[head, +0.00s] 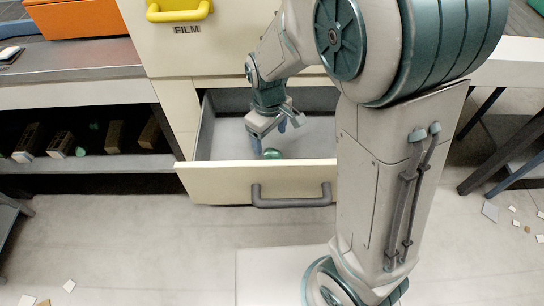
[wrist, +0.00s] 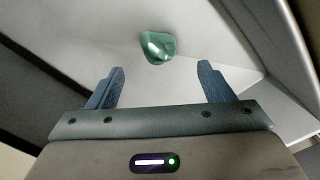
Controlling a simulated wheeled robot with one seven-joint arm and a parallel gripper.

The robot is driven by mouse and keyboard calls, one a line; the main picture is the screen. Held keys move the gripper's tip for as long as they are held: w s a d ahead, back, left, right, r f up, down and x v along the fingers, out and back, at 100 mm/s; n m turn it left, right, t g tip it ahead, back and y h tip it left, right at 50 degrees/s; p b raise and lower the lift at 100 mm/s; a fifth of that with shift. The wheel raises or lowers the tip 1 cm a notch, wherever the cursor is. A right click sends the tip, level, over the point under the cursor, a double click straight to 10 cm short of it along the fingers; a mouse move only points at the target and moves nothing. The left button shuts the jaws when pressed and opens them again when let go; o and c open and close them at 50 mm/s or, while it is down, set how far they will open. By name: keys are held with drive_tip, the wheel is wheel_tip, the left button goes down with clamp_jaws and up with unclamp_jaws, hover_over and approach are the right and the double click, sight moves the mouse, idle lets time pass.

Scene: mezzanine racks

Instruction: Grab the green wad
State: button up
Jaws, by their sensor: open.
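The green wad (head: 272,153) lies on the floor of an open drawer (head: 255,182), near its front panel. In the wrist view the wad (wrist: 157,47) is a small, shiny green lump, ahead of the fingertips and roughly centred between them. My gripper (head: 275,135) reaches down into the drawer just above the wad. In the wrist view my gripper (wrist: 162,68) has its two blue fingers spread apart with nothing between them. The wad is apart from both fingers.
The drawer's front panel has a grey handle (head: 291,196). Above is a closed drawer labelled FILM with a yellow handle (head: 178,10). A dark shelf with several small blocks (head: 60,144) is at the left. An orange box (head: 78,17) sits on the counter. Paper scraps lie on the floor.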

sight(272, 152)
drive_tip(key=f, duration=0.2)
drive_tip(key=f+b, duration=0.1)
drive_tip(key=f, duration=0.1)
drive_tip(key=f+b, duration=0.1)
drive_tip(key=f, duration=0.2)
drive_tip(key=shift+s+d, duration=0.1)
drive_tip(key=shift+d, duration=0.15)
drive_tip(key=c, duration=1)
